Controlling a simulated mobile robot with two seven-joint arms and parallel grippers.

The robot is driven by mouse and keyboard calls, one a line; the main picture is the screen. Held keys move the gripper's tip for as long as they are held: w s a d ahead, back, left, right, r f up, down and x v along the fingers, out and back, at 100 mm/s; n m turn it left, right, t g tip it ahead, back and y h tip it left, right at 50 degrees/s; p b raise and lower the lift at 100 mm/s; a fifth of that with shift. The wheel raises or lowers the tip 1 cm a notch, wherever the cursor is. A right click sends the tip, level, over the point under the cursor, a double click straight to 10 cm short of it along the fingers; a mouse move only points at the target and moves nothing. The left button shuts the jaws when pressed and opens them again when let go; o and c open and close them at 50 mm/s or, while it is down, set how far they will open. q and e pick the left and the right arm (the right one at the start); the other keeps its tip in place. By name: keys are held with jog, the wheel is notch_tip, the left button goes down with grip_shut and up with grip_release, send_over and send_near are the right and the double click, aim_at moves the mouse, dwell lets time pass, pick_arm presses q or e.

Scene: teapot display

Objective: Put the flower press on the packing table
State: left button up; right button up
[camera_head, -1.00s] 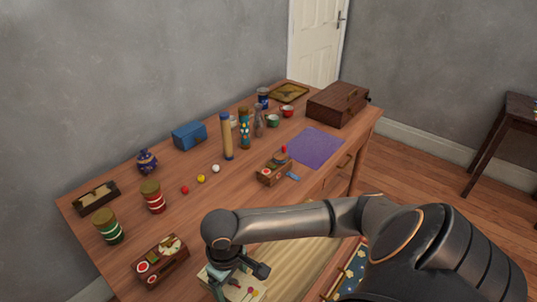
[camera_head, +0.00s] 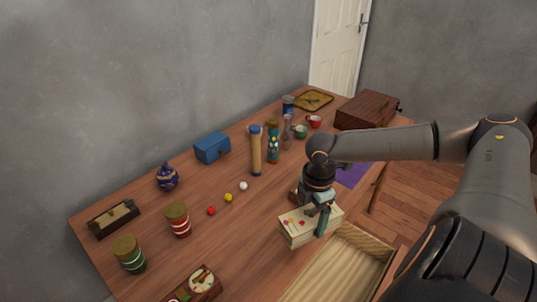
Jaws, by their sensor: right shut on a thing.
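The flower press (camera_head: 297,233) is a pale cream block with small coloured flowers on top, in the middle of the head view. My right gripper (camera_head: 319,207) comes down on it from above and is shut on it. The press appears held above the drawer and the table's front edge; its exact height is hard to tell. A long wooden table (camera_head: 215,252) fills the middle of the view; I cannot tell whether it is the packing table. My left gripper is not in view.
An open, pale-lined drawer (camera_head: 318,283) lies below the press. Jars, a blue box (camera_head: 212,147), upright tubes (camera_head: 256,151), small balls and cups stand on the table. A brown case (camera_head: 366,109) sits at the far right end. My right arm covers part of the purple cloth (camera_head: 352,175).

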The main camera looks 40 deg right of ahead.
jog(key=w+a+f, duration=0.1)
jog(key=w+f, duration=0.2)
jog(key=w, duration=0.1)
jog(key=w+a+f, duration=0.2)
jog(key=w, duration=0.1)
jog(key=w+a+f+b, duration=0.1)
jog(key=w+a+f, duration=0.1)
jog(key=w+f, duration=0.1)
jog(key=shift+w+f, duration=0.35)
jog(key=shift+w, duration=0.5)
jog(key=shift+w+a+f, duration=0.15)
jog(key=shift+w+f, duration=0.3)
jog(key=shift+f, duration=1.55)
jog(key=o, duration=1.5)
jog(key=shift+s+f, duration=0.1)
jog(key=shift+f, duration=0.05)
notch_tip(320, 180, up, 12)
jog(key=shift+p, duration=0.35)
